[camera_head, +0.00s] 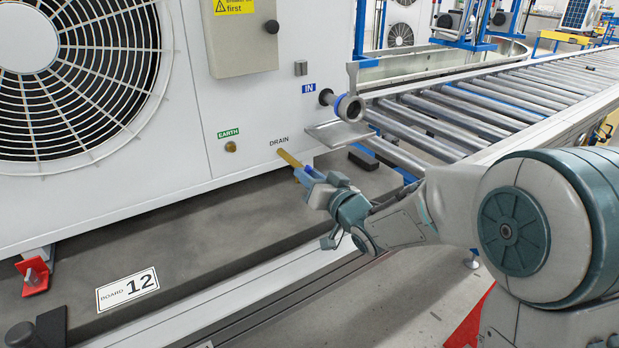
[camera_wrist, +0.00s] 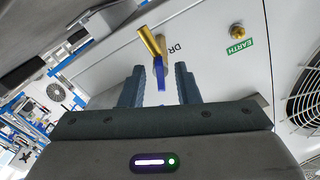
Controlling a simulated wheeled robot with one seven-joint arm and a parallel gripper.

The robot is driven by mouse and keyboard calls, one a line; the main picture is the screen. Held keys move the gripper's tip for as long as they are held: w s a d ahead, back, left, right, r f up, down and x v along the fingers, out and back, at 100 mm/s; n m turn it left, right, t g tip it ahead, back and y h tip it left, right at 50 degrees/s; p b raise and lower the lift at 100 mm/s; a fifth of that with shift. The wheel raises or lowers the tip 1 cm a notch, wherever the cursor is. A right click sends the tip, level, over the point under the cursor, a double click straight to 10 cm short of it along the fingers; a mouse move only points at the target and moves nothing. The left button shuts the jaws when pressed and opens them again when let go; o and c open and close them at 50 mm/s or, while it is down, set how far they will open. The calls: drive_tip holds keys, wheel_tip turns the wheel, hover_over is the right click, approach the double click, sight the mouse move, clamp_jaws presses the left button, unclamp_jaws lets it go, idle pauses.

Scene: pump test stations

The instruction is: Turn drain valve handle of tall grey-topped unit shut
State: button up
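The drain valve (camera_head: 289,158) is a brass stub on the white unit's lower front, beside the DRAIN label. In the wrist view its brass body (camera_wrist: 151,42) points toward me, with a blue handle (camera_wrist: 160,78) below it. My gripper (camera_head: 312,184) is at the valve from the right in the head view. In the wrist view my gripper (camera_wrist: 160,68) is open, one finger on each side of the blue handle, with gaps visible. In the head view the fingers largely cover the handle. The unit's top is out of view.
A grey pipe with a blue ring (camera_head: 348,105) and a small metal shelf (camera_head: 340,133) jut out above my gripper. A roller conveyor (camera_head: 480,105) runs to the right. A brass EARTH stud (camera_head: 231,147) is left of the valve. A board-12 plate (camera_head: 127,289) lies on the grey base.

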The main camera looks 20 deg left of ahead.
drive_tip(key=shift+a, duration=0.1)
clamp_jaws()
drive_tip(key=shift+m+p, duration=4.85)
drive_tip(key=shift+m, duration=1.65)
drive_tip(key=shift+f, duration=0.1)
unclamp_jaws()
drive_tip(key=shift+d, duration=0.25)
drive_tip(key=shift+a, duration=0.1)
